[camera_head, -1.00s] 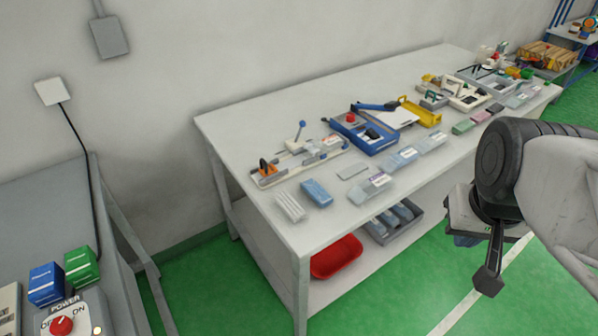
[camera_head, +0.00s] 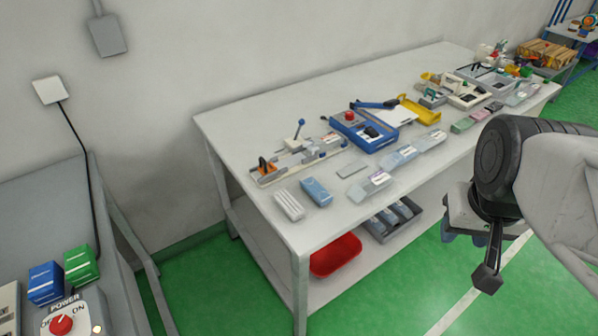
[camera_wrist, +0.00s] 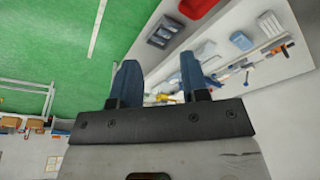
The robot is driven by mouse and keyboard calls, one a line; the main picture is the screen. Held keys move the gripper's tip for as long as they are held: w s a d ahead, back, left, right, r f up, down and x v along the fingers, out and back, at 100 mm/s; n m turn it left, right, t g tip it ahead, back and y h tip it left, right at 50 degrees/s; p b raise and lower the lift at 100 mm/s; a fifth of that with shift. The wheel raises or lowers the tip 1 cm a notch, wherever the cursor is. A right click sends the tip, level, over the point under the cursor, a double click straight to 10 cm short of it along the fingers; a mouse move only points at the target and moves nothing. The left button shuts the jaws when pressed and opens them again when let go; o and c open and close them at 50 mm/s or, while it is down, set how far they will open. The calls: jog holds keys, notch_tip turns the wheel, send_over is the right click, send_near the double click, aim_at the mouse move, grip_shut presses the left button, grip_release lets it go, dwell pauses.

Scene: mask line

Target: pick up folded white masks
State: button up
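The folded white masks (camera_head: 289,205) lie as a small pleated stack near the front left corner of the white table. They also show in the wrist view (camera_wrist: 270,24), at upper right. My gripper (camera_head: 464,240) hangs in front of the table, over the green floor, well to the right of the masks and apart from them. In the wrist view its two blue fingers (camera_wrist: 159,62) stand apart with nothing between them, so it is open and empty.
A blue folded pack (camera_head: 316,192) lies just right of the masks. A lever fixture (camera_head: 298,162) stands behind them on the white table (camera_head: 250,120). Several clear packs line the front edge. A red tray (camera_head: 335,257) and grey crate (camera_head: 407,230) sit on the lower shelf.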

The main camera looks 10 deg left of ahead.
jog(key=o, duration=0.6)
jog(key=shift+w, duration=0.1)
jog(key=w+a+f+n, duration=0.2)
jog(key=w+a+f, duration=0.1)
jog(key=w+a, duration=0.45)
jog(key=w+a+f+n, duration=0.2)
jog(key=w+a+n, duration=0.1)
jog(key=w+a, duration=0.4)
jog(key=w+a+f+n, duration=0.1)
jog(key=w+a+f, duration=0.2)
jog(key=a, duration=0.3)
jog(key=w+a+f+n+g, duration=0.1)
jog(key=w+a+f, duration=0.2)
jog(key=a+f, duration=0.3)
jog(key=w+a+f+n+y, duration=0.1)
jog(key=w+a+f+n, duration=0.1)
jog(key=a, duration=0.4)
jog(key=shift+w+f+g, duration=0.15)
jog(key=shift+w+f, duration=0.1)
jog(key=shift+f, duration=0.35)
jog(key=shift+w+f+g, duration=0.15)
jog(key=shift+w+f, duration=0.05)
jog(key=shift+f, duration=0.35)
jog(key=shift+f, duration=0.1)
